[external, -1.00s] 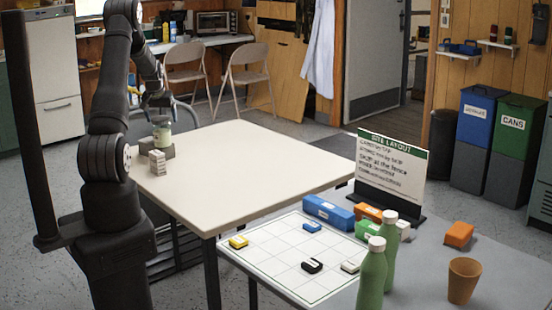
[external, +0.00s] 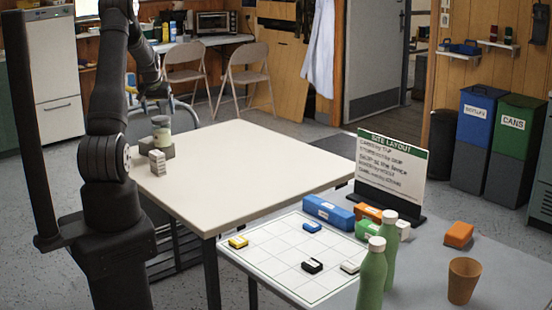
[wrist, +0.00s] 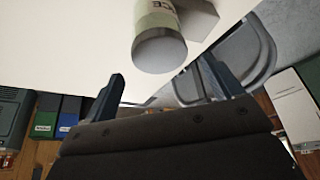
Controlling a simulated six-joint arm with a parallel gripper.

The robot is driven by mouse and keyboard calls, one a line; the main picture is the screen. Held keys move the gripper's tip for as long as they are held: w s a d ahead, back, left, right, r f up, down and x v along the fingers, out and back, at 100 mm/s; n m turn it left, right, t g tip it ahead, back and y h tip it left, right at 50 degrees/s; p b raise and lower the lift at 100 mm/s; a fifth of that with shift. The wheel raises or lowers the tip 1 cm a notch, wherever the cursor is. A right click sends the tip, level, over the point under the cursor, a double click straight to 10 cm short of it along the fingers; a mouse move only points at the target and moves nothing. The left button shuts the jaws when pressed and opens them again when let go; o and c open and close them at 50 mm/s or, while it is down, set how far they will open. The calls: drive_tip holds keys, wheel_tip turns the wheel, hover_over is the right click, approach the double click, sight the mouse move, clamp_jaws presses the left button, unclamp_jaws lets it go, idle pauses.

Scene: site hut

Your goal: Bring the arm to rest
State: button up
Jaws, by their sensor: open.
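My gripper (wrist: 158,85) shows in the wrist view with its two dark fingers spread apart and nothing between them. In the external view my gripper (external: 156,98) is above the far left corner of the white table, partly hidden by my arm.
The white table (external: 240,170) is otherwise clear. A gridded board (external: 285,262) with small coloured pieces, two green bottles (external: 372,275), a brown cup (external: 463,281) and a sign (external: 392,170) are on the nearer table.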

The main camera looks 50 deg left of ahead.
sight(162, 117)
drive_tip(key=v, duration=0.5)
drive_tip(key=x, duration=1.2)
wheel_tip(162, 117, up, 4)
drive_tip(key=shift+r, duration=0.15)
drive_tip(key=w+d+r, duration=0.3)
drive_tip(key=d+r, duration=0.4)
drive_tip(key=d, duration=0.4)
drive_tip(key=w+f+m, duration=0.1)
drive_tip(key=w+f, duration=0.2)
drive_tip(key=w, duration=0.4)
drive_tip(key=w+f, duration=0.3)
drive_tip(key=w, duration=0.4)
drive_tip(key=a+f, duration=0.7)
drive_tip(key=a, duration=0.3)
drive_tip(key=shift+s, duration=0.4)
